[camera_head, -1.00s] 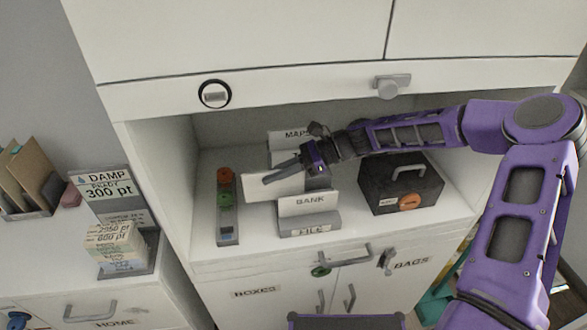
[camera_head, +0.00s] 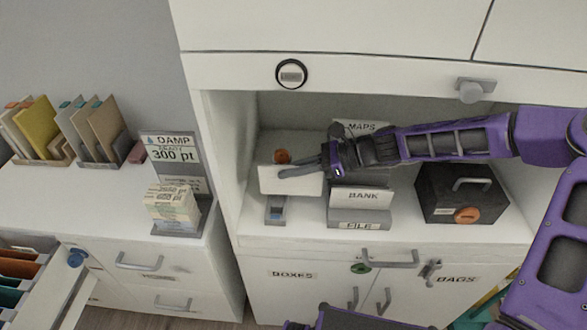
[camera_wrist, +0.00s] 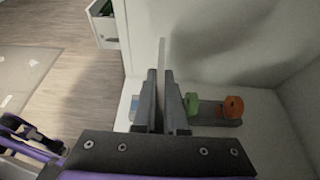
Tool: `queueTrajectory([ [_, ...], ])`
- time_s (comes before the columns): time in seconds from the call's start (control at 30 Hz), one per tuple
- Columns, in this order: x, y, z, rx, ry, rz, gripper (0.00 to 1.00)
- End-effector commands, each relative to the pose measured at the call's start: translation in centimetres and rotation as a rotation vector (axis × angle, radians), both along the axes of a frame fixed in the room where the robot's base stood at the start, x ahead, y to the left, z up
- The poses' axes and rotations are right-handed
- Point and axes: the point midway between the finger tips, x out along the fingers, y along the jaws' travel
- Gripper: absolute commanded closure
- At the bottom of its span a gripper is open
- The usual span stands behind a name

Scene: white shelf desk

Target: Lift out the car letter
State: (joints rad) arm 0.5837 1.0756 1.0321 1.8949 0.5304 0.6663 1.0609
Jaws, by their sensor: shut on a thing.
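A plain white letter (camera_head: 291,180) is held upright between the fingers of my gripper (camera_head: 302,171) inside the open shelf. It is left of the grey file rack (camera_head: 350,215) and looks clear of it. In the wrist view the letter (camera_wrist: 162,62) shows as a thin pale edge between the two dark fingers of my gripper (camera_wrist: 163,100). The rack has a MAPS card (camera_head: 361,126) at the back and a BANK card (camera_head: 362,196) at the front. No car marking shows on the letter's visible face.
A holder with round green and orange pieces (camera_wrist: 232,107) stands on the shelf, partly hidden behind the letter in the head view. A black box (camera_head: 455,190) stands right of the rack. The shelf's left wall (camera_head: 230,150) is close to the letter.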

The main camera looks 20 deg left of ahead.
Motion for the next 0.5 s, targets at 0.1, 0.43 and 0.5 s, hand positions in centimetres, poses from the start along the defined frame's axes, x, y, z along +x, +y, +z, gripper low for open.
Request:
queueTrajectory([
  [0.1,0.0,0.0,0.0,0.000,0.000,0.000,1.00],
  [0.43,0.0,0.0,1.8,0.000,0.000,0.000,1.00],
  [0.5,0.0,0.0,2.3,-0.001,-0.001,-0.001,1.00],
])
